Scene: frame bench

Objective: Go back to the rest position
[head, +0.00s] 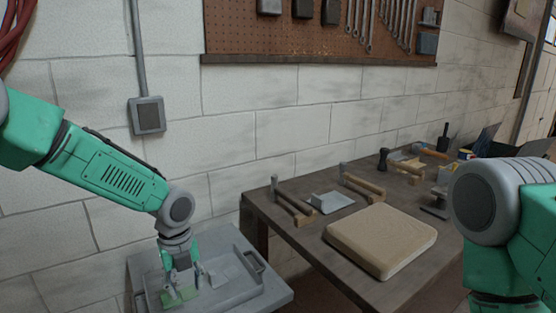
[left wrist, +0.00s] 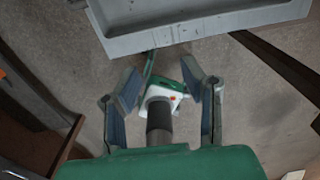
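My left gripper (head: 184,287) hangs down at the lower left of the head view, in front of the grey tray stand. In the left wrist view the left gripper (left wrist: 160,72) has its two fingers spread apart, with no thing clearly clamped between them. A green and white shape with a dark cylinder shows in that gap. I cannot tell how far below the fingers it lies, or whether it is part of me. My right arm enters at the right edge of the head view, but its gripper is not in view.
The grey tray stand (head: 262,300) also shows its rim in the left wrist view (left wrist: 205,27). A pegboard (head: 285,35) hangs on the wall.

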